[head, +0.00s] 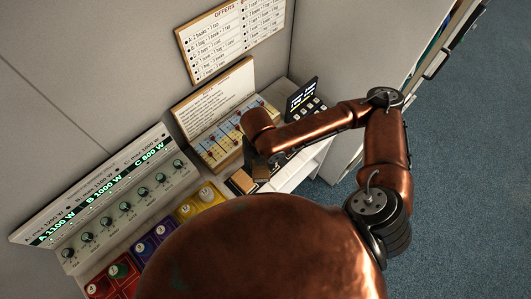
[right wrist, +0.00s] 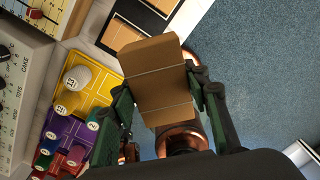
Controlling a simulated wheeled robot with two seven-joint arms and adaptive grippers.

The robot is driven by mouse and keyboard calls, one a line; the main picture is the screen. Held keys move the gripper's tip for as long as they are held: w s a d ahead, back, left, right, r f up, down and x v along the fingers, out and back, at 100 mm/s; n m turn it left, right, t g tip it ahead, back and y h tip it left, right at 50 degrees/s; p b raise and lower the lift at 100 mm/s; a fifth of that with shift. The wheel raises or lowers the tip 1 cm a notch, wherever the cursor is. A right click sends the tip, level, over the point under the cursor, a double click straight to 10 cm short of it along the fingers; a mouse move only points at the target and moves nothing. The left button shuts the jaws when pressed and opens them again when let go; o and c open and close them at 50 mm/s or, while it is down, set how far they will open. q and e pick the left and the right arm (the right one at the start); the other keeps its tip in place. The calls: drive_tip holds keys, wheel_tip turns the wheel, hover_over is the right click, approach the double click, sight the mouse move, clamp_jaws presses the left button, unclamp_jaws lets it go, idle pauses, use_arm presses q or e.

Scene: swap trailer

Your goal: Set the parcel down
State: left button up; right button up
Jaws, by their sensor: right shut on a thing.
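The parcel is a small brown cardboard box (right wrist: 158,75) with a pale seam. In the right wrist view it sits between the two fingers of my right gripper (right wrist: 163,92), which is shut on it. In the head view my right gripper (head: 262,160) is over the counter, and a small brown part of the parcel (head: 261,173) shows below it. Below and beside the parcel lies a black-framed board with tan panels (head: 242,181), also in the right wrist view (right wrist: 122,35). I cannot tell whether the parcel touches it. My left gripper is not in view.
Coloured trays with numbered pieces, yellow (head: 203,198), purple (head: 180,216) and red (head: 98,287), line the counter. A knob panel (head: 125,205) stands behind them. A board with a coloured grid (head: 225,140) and a dark keypad device (head: 303,98) are at the back. Blue carpet (head: 450,190) is clear at right.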

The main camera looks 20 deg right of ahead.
drive_tip(key=n, duration=0.3)
drive_tip(key=s+n+p, duration=0.1)
drive_tip(key=shift+a+r, duration=0.4)
drive_tip(key=n, duration=0.3)
drive_tip(key=shift+s+a+r+n, duration=0.1)
drive_tip(key=shift+s+a+n, duration=0.15)
drive_tip(key=shift+n, duration=0.15)
drive_tip(key=shift+w+d+f, duration=0.1)
drive_tip(key=shift+w+f, duration=0.05)
drive_tip(key=shift+f, duration=0.05)
drive_tip(key=b, duration=0.1)
drive_tip(key=w+d+f+b, duration=0.1)
drive_tip(key=shift+w+f+b, duration=0.15)
drive_tip(key=shift+w+b, duration=0.15)
drive_tip(key=shift+b, duration=0.05)
drive_tip(key=w+d+f, duration=0.2)
drive_tip(key=w, duration=0.1)
drive_tip(key=w+d+f+p, duration=0.1)
drive_tip(key=w+d+f, duration=0.1)
drive_tip(key=w+d+f+p, duration=0.1)
drive_tip(key=w+d+f, duration=0.1)
drive_tip(key=w+f, duration=0.1)
drive_tip(key=shift+w, duration=0.35)
drive_tip(key=shift+w+d+f, duration=0.35)
drive_tip(key=shift+w+f, duration=0.05)
drive_tip(key=shift+f, duration=0.3)
wheel_tip(320, 180, down, 2)
drive_tip(key=shift+f+p, duration=0.1)
drive_tip(key=shift+p, duration=0.2)
drive_tip(key=shift+f, duration=0.4)
